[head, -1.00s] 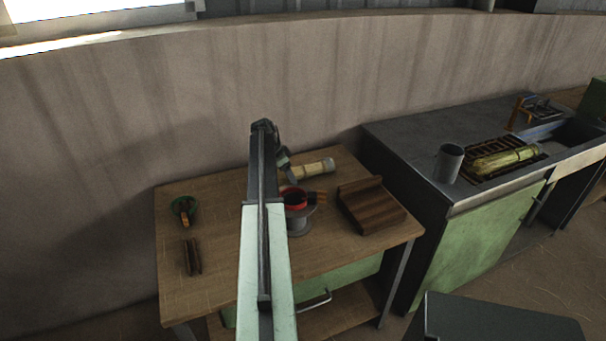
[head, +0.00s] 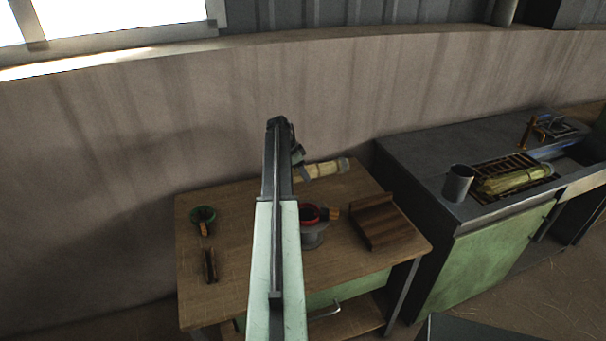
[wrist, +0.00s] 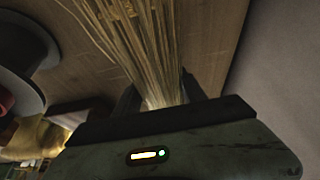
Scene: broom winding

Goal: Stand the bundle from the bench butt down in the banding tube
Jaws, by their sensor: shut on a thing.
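My gripper (head: 302,170) is shut on a pale straw bundle (head: 328,169), which lies roughly level over the back edge of the wooden bench (head: 235,285). In the wrist view the straw (wrist: 135,45) fans out from between the two fingers (wrist: 158,95).
A brown wooden block rack (head: 385,225) is right of the tube.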

